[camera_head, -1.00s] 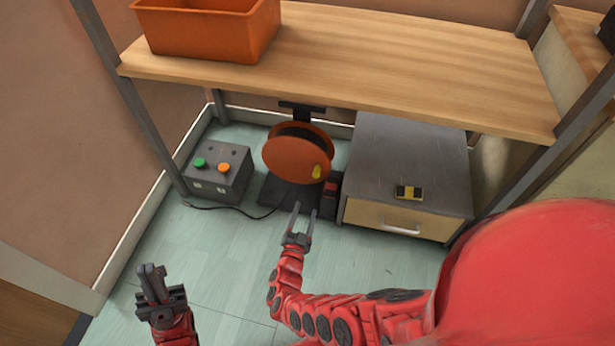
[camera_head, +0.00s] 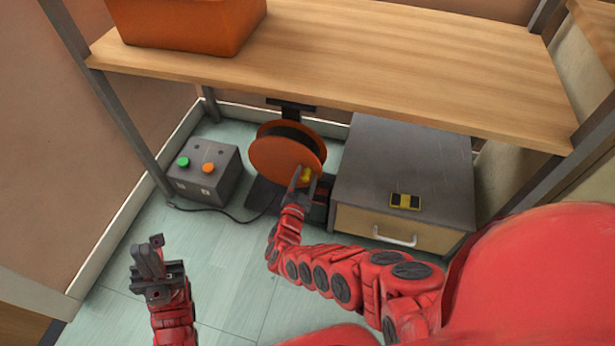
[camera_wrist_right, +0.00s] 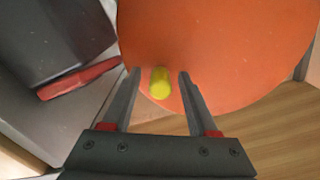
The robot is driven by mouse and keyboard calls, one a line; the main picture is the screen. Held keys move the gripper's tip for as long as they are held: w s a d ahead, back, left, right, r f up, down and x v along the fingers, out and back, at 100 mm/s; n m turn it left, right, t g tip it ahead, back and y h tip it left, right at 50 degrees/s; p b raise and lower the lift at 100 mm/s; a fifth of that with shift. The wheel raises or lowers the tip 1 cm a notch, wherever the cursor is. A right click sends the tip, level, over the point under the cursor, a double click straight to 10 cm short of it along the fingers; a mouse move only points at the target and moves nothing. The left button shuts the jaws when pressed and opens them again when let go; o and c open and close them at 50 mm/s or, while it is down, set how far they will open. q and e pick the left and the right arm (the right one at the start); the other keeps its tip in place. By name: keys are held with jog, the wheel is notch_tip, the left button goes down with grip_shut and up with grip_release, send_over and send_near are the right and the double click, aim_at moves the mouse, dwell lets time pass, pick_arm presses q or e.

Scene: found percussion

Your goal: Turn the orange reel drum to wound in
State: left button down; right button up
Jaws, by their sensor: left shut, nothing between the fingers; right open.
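The orange reel drum (camera_head: 280,156) stands on a dark base under the wooden shelf. Its yellow crank knob (camera_head: 306,174) sits at the lower right of the drum face. My right gripper (camera_head: 304,178) is open at the knob. In the right wrist view the orange drum face (camera_wrist_right: 215,45) fills the upper part, and the yellow knob (camera_wrist_right: 160,83) lies between the two open fingers (camera_wrist_right: 160,78), with gaps on both sides. My left gripper (camera_head: 148,252) is shut and empty, low on the left over the floor, away from the drum.
A grey control box (camera_head: 206,172) with green and orange buttons stands left of the drum, its cable on the floor. A grey cabinet (camera_head: 405,165) with a drawer stands to the right, a yellow-black item (camera_head: 405,201) on top. The shelf (camera_head: 330,55) overhangs, holding an orange bin (camera_head: 190,22).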

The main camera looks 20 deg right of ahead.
grip_shut()
dwell(1.4)
